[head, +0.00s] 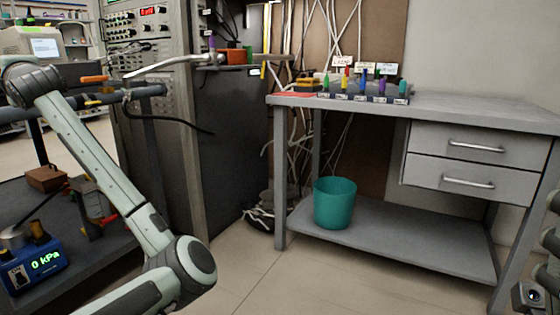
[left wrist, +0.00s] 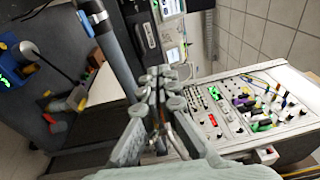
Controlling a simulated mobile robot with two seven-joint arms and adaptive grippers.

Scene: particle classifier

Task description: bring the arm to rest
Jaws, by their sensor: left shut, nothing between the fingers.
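My left arm (head: 95,160) rises from the bottom of the head view and bends out at the left edge. At the right edge of the head view are dark parts that may be my right arm; no right fingers show.
A grey workbench (head: 440,107) with drawers stands right, a teal bin (head: 334,205) on its lower shelf. A dark cart (head: 60,240) holding a blue pressure gauge (head: 38,268) is beside my left arm. A control panel (left wrist: 235,110) shows in the left wrist view. The middle floor is clear.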

